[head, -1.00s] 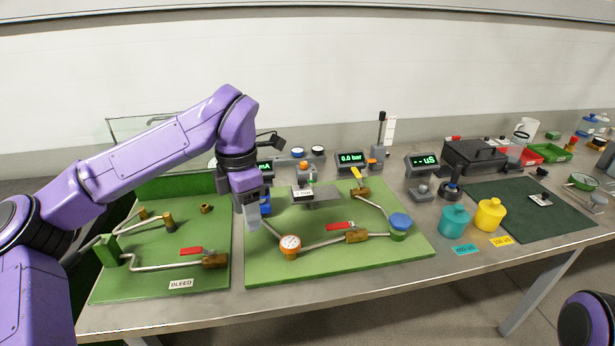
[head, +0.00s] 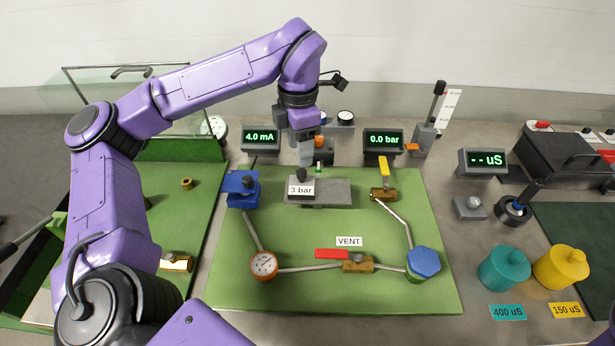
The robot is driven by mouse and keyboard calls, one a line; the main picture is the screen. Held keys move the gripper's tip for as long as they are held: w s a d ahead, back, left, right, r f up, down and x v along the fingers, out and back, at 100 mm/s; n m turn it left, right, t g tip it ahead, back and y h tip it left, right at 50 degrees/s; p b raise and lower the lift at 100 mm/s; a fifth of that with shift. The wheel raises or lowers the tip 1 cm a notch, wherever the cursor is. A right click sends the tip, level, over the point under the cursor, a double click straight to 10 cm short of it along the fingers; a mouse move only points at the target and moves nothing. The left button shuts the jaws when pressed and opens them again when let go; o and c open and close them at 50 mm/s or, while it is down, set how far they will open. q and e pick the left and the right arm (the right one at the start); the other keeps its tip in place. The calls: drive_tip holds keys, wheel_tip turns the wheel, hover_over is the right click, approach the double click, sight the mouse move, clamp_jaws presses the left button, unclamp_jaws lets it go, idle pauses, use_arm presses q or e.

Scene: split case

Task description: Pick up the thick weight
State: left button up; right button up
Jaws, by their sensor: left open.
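I cannot tell for certain which piece is the thick weight. A dark knobbed piece (head: 301,176) stands on a grey block (head: 333,191), partly behind a "3 bar" label (head: 301,190); it looks most like a weight. My left gripper (head: 304,156) points down just behind and above this piece, apart from it as far as I can see. It is open, with nothing visible in its fingers. A blue block with a dark knob (head: 243,187) stands to the left. My right gripper is out of view.
A green board (head: 230,290) carries pipes, a gauge (head: 264,265), a red-handled valve (head: 357,263) and a blue cap (head: 423,261). Display boxes (head: 383,141) stand behind. Teal (head: 504,268) and yellow (head: 561,267) pots are at the right. A glass panel (head: 130,95) stands at the back left.

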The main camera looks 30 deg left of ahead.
sight(300, 171)
use_arm(q)
drive_tip(key=shift+s+f, duration=0.35)
drive_tip(key=shift+s, duration=0.15)
drive_tip(key=shift+s+f, duration=0.2)
drive_tip(key=shift+f, duration=0.15)
drive_tip(key=f, duration=0.2)
drive_tip(key=w+f+p, duration=0.1)
drive_tip(key=f, duration=0.1)
drive_tip(key=shift+w+d+f, duration=0.15)
drive_tip(key=shift+d+f, duration=0.05)
drive_tip(key=shift+f, duration=0.15)
drive_tip(key=shift+a+f, duration=0.1)
drive_tip(key=shift+f, duration=0.2)
drive_tip(key=shift+s+r, duration=0.1)
drive_tip(key=shift+s, duration=0.3)
drive_tip(key=shift+w, duration=0.15)
clamp_jaws()
